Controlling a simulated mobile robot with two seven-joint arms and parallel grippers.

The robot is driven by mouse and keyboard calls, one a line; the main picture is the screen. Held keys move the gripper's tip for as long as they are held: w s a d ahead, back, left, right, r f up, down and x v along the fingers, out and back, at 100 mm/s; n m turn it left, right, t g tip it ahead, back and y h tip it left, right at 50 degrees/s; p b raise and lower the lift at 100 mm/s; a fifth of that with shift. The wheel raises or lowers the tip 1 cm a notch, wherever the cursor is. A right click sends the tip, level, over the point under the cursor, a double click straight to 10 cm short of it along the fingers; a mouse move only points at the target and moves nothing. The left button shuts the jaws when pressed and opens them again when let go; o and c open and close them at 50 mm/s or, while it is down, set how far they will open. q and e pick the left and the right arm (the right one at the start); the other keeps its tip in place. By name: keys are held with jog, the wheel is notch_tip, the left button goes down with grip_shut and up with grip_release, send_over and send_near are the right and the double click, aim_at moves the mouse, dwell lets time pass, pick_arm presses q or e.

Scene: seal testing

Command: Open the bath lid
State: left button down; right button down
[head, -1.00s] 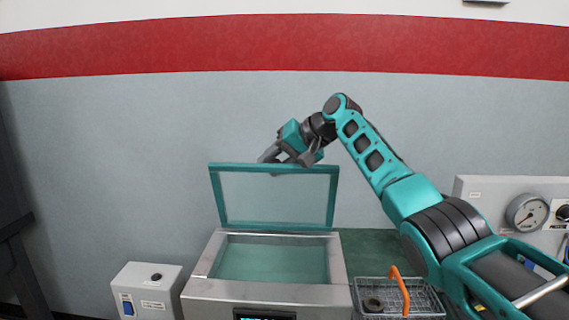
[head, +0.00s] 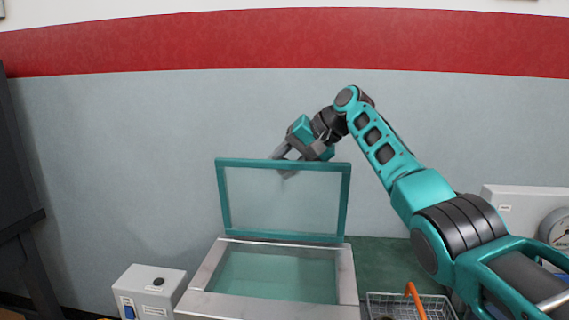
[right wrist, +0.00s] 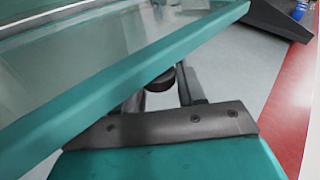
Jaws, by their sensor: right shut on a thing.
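The bath lid (head: 226,204), a clear pane in a teal frame, stands raised, close to upright, at the back of the bath. The steel bath (head: 347,275) is uncovered and its greenish inside shows. My right gripper (head: 286,167) is at the lid's top edge, partly behind the pane, and is shut on the lid. In the right wrist view the teal lid frame (right wrist: 120,82) crosses close in front of the gripper, with a dark round knob (right wrist: 162,80) beside it. The exact contact of the fingertips is hidden. My left gripper is out of view.
A white control box (head: 152,282) stands left of the bath. A wire basket (head: 437,303) with an orange handle is at its right. A white panel with a gauge (head: 556,226) stands farther right. A grey wall is behind the lid.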

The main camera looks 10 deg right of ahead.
jog(key=shift+s+f, duration=0.1)
jog(key=shift+f, duration=0.25)
jog(key=c, duration=0.8)
grip_release()
jog(key=shift+d, duration=0.1)
jog(key=shift+r, duration=0.15)
jog(key=shift+r, duration=0.1)
jog(key=shift+d+r, duration=0.2)
jog(key=b+v, duration=0.1)
jog(key=v, duration=1.1)
jog(key=shift+d, duration=0.1)
jog(key=shift+s, duration=0.15)
